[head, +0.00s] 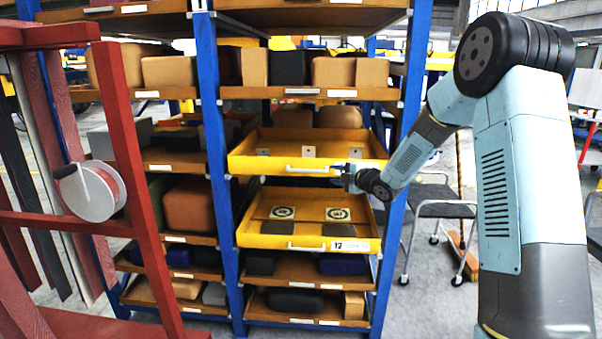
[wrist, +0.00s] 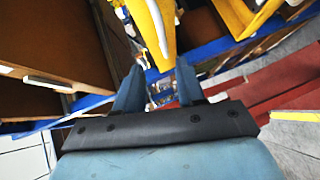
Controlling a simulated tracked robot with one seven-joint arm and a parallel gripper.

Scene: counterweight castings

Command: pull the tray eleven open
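Two yellow trays stick out of the blue-posted rack in the head view. The upper tray (head: 255,165) has a white bar handle (head: 307,169) on its front; no number is readable on it, and my gripper covers its right front. The lower tray (head: 268,241) bears a label reading 12 and holds two square marked plates and dark pads. My gripper (head: 344,172) is at the right end of the upper handle. In the wrist view my gripper (wrist: 158,68) has its fingers apart, with the white handle (wrist: 157,28) just ahead of the gap; contact cannot be told.
Shelves with boxes and castings lie above, below and left of the trays. A red frame with a white reel (head: 90,191) stands at the left. A grey step stool (head: 440,208) stands on the floor right of the rack.

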